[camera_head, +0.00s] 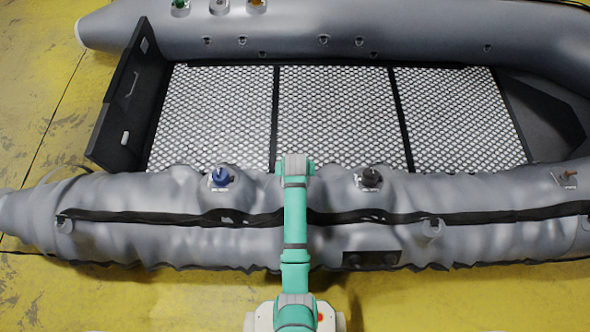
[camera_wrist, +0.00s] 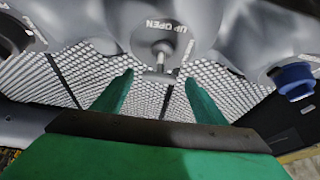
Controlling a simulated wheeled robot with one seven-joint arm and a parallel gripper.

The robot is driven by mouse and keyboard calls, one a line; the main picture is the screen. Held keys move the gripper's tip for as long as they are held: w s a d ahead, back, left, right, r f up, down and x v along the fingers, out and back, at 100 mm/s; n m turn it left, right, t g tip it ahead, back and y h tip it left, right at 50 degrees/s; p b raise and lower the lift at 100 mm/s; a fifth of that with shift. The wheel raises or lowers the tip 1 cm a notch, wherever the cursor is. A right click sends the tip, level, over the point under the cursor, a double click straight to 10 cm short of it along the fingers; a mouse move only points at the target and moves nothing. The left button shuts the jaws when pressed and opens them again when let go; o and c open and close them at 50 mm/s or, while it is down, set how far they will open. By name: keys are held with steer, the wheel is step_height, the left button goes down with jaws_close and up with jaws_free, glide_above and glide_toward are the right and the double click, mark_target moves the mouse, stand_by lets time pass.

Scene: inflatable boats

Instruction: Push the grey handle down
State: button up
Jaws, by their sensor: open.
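The grey handle (camera_wrist: 163,53) stands in the upper middle of the wrist view, on a round grey plate marked "UP OPEN". It has a pale stem and a crossbar at its lower end. My gripper (camera_wrist: 160,77) is open. Its two green fingers reach up from below, one to each side of the handle's line, and nothing is held between them. I cannot tell whether the fingers touch the handle. In the head view my green arm runs up over the near tube, and I cannot make out the grey handle there; the arm seems to hide it.
A blue handle (camera_head: 220,175) and a dark handle (camera_head: 371,176) stand on the near tube (camera_head: 130,205), either side of my arm. The blue one shows at right in the wrist view (camera_wrist: 294,78). Several more valves sit along the tubes. The mesh floor (camera_head: 335,110) is clear.

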steer(key=shift+w+f, duration=0.2)
steer(key=shift+f, duration=0.3)
